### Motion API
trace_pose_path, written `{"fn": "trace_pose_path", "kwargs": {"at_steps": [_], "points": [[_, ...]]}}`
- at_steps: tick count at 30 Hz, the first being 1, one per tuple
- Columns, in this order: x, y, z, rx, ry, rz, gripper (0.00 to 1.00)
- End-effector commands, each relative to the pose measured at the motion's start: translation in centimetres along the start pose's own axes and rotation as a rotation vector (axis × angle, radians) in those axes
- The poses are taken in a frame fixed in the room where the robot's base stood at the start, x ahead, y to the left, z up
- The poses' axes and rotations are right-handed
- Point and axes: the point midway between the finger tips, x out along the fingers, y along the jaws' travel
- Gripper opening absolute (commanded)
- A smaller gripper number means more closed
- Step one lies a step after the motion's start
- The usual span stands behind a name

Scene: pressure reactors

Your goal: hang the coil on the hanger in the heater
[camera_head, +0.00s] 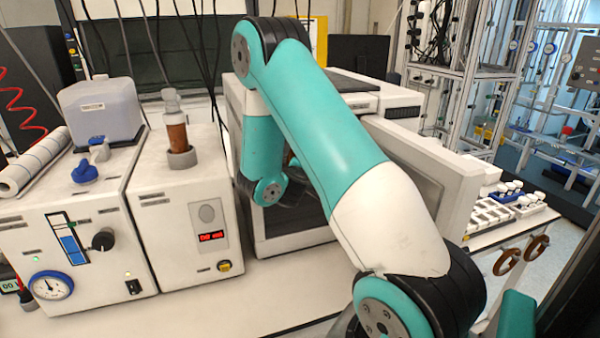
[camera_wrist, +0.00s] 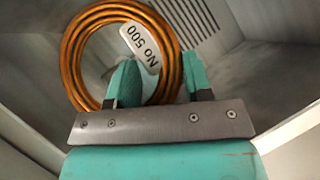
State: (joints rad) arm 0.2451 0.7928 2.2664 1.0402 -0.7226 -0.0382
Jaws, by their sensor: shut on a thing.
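In the wrist view the coil is in front of me inside a grey metal chamber. The heater (camera_head: 232,105) stands at the middle of the bench, with its door (camera_head: 455,185) swung open to the right. My arm reaches into it and hides most of its opening. My gripper is hidden in the head view. I cannot make out the hanger.
Vent slots (camera_wrist: 192,18) mark a chamber wall. Left of the heater stand a white unit with a red display (camera_head: 190,225) and a bottle (camera_head: 175,130), and another with a gauge (camera_head: 50,286). White racks (camera_head: 490,212) lie right of the door. The front bench is clear.

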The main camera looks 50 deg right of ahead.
Motion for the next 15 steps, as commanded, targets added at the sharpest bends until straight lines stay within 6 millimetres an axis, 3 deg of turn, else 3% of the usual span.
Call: {"fn": "trace_pose_path", "kwargs": {"at_steps": [15], "points": [[2.8,0.4,-1.6,0.001,-0.002,0.002,0.14]]}}
